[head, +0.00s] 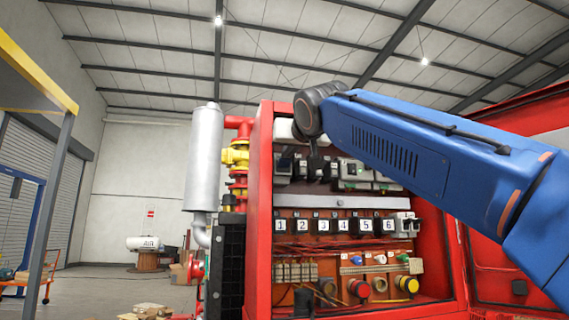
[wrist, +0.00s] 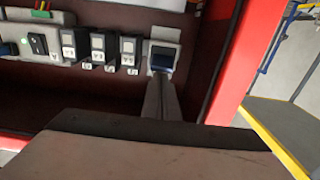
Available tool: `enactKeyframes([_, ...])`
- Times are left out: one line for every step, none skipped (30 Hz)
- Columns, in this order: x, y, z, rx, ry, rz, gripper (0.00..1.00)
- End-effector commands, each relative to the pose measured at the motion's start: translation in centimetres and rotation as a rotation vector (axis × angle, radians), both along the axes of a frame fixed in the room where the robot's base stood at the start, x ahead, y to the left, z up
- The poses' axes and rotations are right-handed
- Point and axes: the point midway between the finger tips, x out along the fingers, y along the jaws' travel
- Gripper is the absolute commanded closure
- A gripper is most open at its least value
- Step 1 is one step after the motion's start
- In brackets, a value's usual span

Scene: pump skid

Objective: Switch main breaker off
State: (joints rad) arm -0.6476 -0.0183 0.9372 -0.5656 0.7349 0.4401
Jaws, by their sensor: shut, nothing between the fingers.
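The likely main breaker (wrist: 165,46) is a pale-framed unit with a dark blue-black block, at the right end of a device row in the wrist view. Its label is not readable and its lever position cannot be told. My gripper (wrist: 161,84) is shut and empty. Its narrow fingers point at this unit, with the tips at or just in front of the dark block; contact cannot be told. In the head view my wrist and gripper hang over the upper device row (head: 358,170) in the red cabinet (head: 259,210) and hide part of it.
Smaller breakers (wrist: 103,47) stand close beside the unit. The red cabinet side wall (wrist: 245,50) is near on the other side. Below the upper row are numbered black switches (head: 335,226) and coloured buttons (head: 407,284). A silver exhaust (head: 204,160) stands outside left.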

Motion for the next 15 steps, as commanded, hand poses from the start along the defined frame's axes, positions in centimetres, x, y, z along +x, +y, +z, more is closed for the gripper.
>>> enactKeyframes([0.04, 0.03, -0.06, 0.0, 0.001, 0.0, 1.0])
enactKeyframes([0.04, 0.03, -0.06, 0.0, 0.001, 0.0, 1.0])
enactKeyframes([0.04, 0.03, -0.07, 0.0, 0.001, 0.0, 1.0])
enactKeyframes([0.03, 0.03, -0.08, 0.0, 0.001, 0.0, 1.0])
enactKeyframes([0.03, 0.03, -0.11, 0.0, 0.001, 0.0, 1.0])
enactKeyframes([0.04, 0.02, -0.16, 0.0, 0.001, 0.0, 1.0])
enactKeyframes([0.04, 0.02, -0.22, 0.0, 0.001, 0.0, 1.0])
enactKeyframes([0.03, 0.03, -0.28, 0.0, 0.001, 0.0, 1.0])
enactKeyframes([0.04, 0.03, -0.38, 0.0, 0.001, 0.0, 1.0])
enactKeyframes([0.05, 0.04, -0.47, -0.001, 0.002, 0.0, 1.0])
enactKeyframes([0.07, 0.05, -0.56, -0.001, 0.002, 0.0, 1.0])
enactKeyframes([0.09, 0.07, -0.68, -0.001, 0.002, 0.0, 1.0])
enactKeyframes([0.09, 0.07, -0.76, -0.002, 0.002, 0.0, 1.0])
enactKeyframes([0.09, 0.07, -0.83, -0.002, 0.002, 0.0, 1.0])
enactKeyframes([0.09, 0.07, -0.91, -0.002, 0.002, 0.0, 1.0])
